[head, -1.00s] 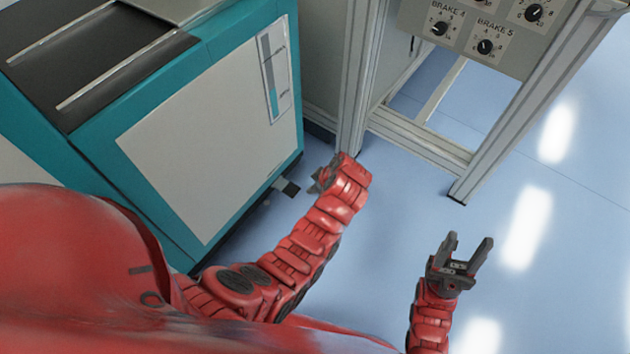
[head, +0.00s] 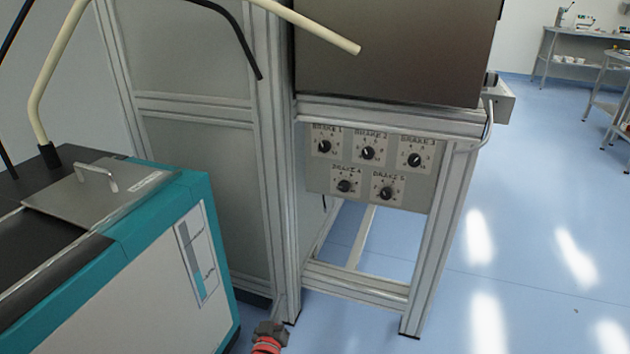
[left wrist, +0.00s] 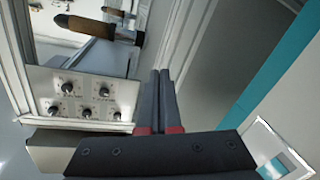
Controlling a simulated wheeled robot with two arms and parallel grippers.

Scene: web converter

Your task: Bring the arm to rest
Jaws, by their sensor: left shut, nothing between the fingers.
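My left gripper (head: 269,328) shows only as a dark tip on a red wrist at the bottom edge of the head view. It is in front of the lower end of a metal frame post, between the teal cabinet and the open frame. In the left wrist view its two dark fingers (left wrist: 160,100) lie together, shut and empty, with red bands at their base. They appear clear of everything around them. The rest of the left arm is out of the head view. My right gripper is in neither current view.
A teal and white cabinet (head: 130,290) with a handled lid stands at left. The aluminium machine frame (head: 440,240) carries a panel with several brake knobs (head: 367,153), also seen in the left wrist view (left wrist: 85,95). Open blue floor (head: 530,240) lies at right; benches stand far back.

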